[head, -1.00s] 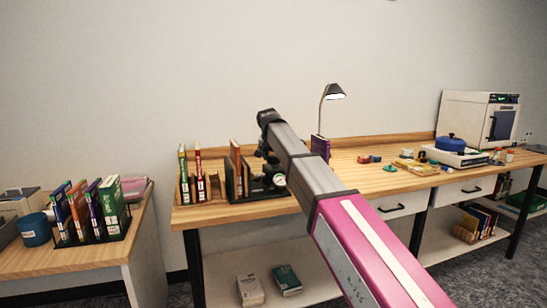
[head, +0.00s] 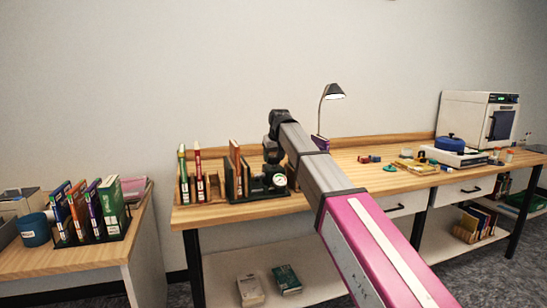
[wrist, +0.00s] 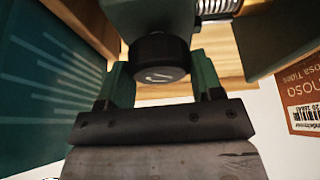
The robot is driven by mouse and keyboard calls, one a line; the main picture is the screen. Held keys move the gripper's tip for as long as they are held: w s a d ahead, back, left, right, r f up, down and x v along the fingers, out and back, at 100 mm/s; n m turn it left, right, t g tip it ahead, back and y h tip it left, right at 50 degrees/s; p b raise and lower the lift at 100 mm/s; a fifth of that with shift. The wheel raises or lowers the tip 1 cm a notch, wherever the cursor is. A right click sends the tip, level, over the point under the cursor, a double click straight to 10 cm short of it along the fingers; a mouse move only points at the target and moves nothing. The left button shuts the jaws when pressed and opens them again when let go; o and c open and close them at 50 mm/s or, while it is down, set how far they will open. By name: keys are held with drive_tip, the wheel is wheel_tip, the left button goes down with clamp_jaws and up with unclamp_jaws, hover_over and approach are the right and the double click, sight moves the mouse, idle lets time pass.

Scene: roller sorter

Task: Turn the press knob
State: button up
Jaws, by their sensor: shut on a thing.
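The press is a dark green device on the wooden bench, among the books, with a round white dial (head: 279,180) on its front. Its knob (wrist: 158,55) is a short black cylinder with a pale curved mark on its face, seen large in the wrist view. My gripper (wrist: 162,82) has its two dark green fingers on either side of the knob and is shut on it. In the head view my gripper (head: 272,157) is small and dark, and the knob is hidden there.
Upright books (head: 198,172) stand close left of the press. A lit desk lamp (head: 333,92) and a purple book (head: 321,143) are to the right. In the wrist view a teal book (wrist: 45,85) and an orange-brown book (wrist: 300,95) flank the gripper.

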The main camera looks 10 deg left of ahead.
drive_tip(key=n+g, duration=0.1)
drive_tip(key=n, duration=0.2)
drive_tip(key=n+y, duration=0.1)
drive_tip(key=n, duration=0.2)
drive_tip(key=shift+g+y, duration=0.3)
drive_tip(key=shift+g, duration=0.1)
drive_tip(key=shift+n, duration=0.4)
drive_tip(key=o, duration=0.9)
drive_tip(key=v, duration=1)
drive_tip(key=shift+d+r, duration=0.15)
drive_tip(key=shift+r, duration=0.2)
drive_tip(key=shift+w, duration=0.1)
